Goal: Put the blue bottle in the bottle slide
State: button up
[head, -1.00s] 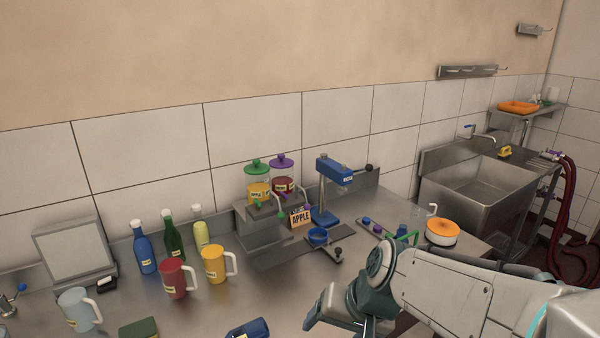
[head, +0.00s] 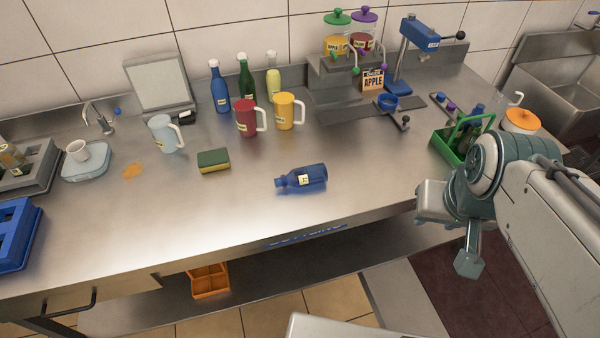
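A blue bottle (head: 305,178) with a pale label lies on its side on the steel counter, its neck pointing left. A taller blue bottle with a white cap (head: 219,88) stands upright at the back. A flat grey slide plate with a blue ring holder (head: 388,101) and a small knobbed lever lies below the dispensers; it looks like the bottle slide, and its ring looks empty. My gripper (head: 452,233) is at the right, in front of the counter edge, with its fingers apart and nothing between them. It is to the right of the lying bottle, clear of it.
A yellow-green sponge (head: 213,160) and several mugs, such as the red mug (head: 247,117), stand behind the lying bottle. A green caddy (head: 458,140) holding bottles is near my arm. A blue capping press (head: 415,40) stands behind the ring. The front counter is mostly clear.

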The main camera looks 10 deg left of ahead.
aim_at(309, 175)
jog(key=u, duration=0.5)
jog(key=k, duration=0.55)
jog(key=u, duration=0.8)
jog(key=i, duration=1.2)
jog(key=z, duration=0.4)
